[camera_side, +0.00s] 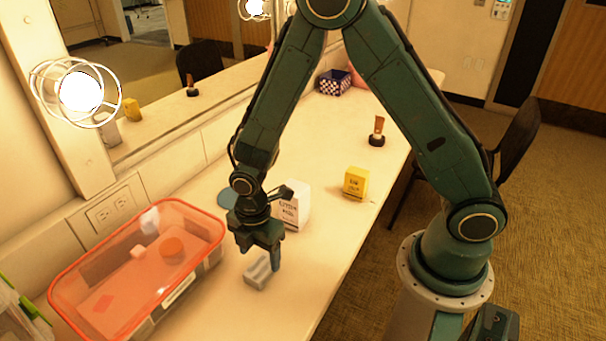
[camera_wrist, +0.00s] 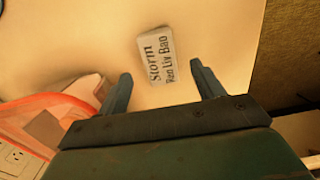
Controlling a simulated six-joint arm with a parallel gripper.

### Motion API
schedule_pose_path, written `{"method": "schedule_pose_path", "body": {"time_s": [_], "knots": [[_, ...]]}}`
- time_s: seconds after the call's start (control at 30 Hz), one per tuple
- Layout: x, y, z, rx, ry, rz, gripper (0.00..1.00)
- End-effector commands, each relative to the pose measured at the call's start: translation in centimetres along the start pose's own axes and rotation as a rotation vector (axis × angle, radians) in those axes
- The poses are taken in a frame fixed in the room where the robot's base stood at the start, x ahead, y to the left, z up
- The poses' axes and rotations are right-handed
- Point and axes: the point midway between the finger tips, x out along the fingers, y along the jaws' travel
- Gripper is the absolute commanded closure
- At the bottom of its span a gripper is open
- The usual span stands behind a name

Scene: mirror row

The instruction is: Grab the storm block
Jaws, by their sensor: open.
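The storm block is a small grey block (camera_wrist: 157,55) with dark lettering that reads "Storm" on its upper face. In the wrist view it lies on the pale counter, ahead of and between my two fingers. In the side view the grey block (camera_side: 257,273) lies on the counter at the lower middle, right below my gripper. My gripper (camera_side: 262,262) points down over it with the jaws open. In the wrist view my gripper (camera_wrist: 162,88) has its fingers spread wide with nothing between the tips. I cannot tell the exact height above the block.
A clear bin with an orange rim (camera_side: 215,222) stands left of the block, holding several items. A white box (camera_side: 294,208), a yellow block (camera_side: 355,182), a dark-based brush (camera_side: 377,138) and a checkered box (camera_side: 334,83) stand farther back. The counter's right edge is near.

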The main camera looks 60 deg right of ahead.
Motion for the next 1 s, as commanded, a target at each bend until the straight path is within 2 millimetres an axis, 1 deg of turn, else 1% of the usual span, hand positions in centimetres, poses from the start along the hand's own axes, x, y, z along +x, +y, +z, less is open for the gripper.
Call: {"method": "schedule_pose_path", "body": {"time_s": [0.3,0.5,1.0], "knots": [[3.1,-0.1,0.0,0.000,-0.001,-0.004,0.33],[4.4,0.0,0.0,0.000,0.000,-0.002,0.33],[4.7,0.0,0.0,0.000,0.000,0.000,0.33]]}}
